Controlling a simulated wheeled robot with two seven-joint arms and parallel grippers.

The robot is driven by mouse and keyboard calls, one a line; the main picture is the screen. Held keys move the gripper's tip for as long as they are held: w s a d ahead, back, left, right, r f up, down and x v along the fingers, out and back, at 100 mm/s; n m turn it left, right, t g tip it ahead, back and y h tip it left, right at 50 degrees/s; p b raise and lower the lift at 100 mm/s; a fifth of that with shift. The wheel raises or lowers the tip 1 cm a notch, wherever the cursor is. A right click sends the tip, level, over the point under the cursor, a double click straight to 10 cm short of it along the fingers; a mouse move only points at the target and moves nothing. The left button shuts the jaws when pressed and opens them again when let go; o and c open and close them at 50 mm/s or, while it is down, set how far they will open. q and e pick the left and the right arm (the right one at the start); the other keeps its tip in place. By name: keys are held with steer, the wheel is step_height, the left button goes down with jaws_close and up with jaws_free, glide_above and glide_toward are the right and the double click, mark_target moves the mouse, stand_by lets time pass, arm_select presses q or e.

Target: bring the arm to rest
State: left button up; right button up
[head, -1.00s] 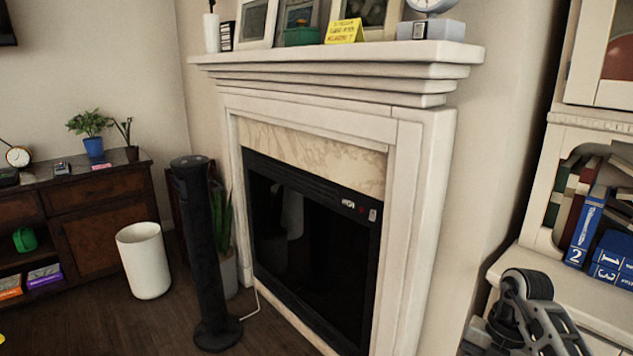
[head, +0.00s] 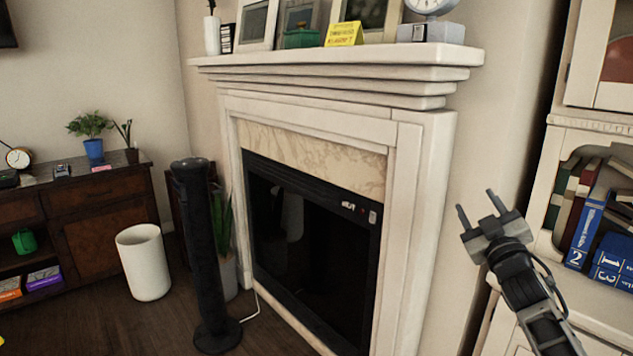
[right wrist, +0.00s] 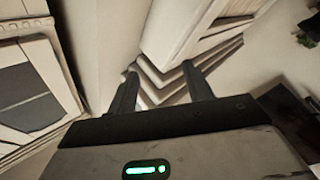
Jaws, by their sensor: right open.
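My right gripper (head: 482,206) is raised at the right of the head view, in front of the wall between the fireplace and the bookcase. Its two fingers are apart and point up, with nothing between them. In the right wrist view the gripper's fingers (right wrist: 160,84) are also spread and empty, with the white mantel mouldings (right wrist: 190,50) beyond them. My left gripper is not in view.
The white bookcase (head: 548,160) with blue books (head: 588,225) stands close to the right of my arm. The fireplace (head: 310,250) fills the middle. A black tower fan (head: 198,250) and a white bin (head: 144,262) stand on the floor at left. Wooden floor (head: 100,325) shows at lower left.

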step_height(320, 180, down, 8)
steer(key=d+m+g+h, duration=0.2)
steer(key=d+m+g, duration=0.1)
steer(key=m+g, duration=0.2)
steer(key=s+a+f+g+y, duration=0.2)
steer(key=s+a+f, duration=0.7)
steer(key=f, duration=0.5)
steer(key=s+a+f+g+y, duration=0.1)
steer(key=s+a, duration=0.3)
steer(key=s, duration=0.5)
steer(key=s+a+f+g+y, duration=0.1)
steer(key=s+a+f, duration=0.3)
steer(key=s, duration=0.5)
steer(key=s+a+f+g+y, duration=0.1)
steer(key=s+a+f, duration=0.2)
steer(key=s, duration=0.7)
steer(key=shift+a+g, duration=0.4)
steer(key=shift+a, duration=0.25)
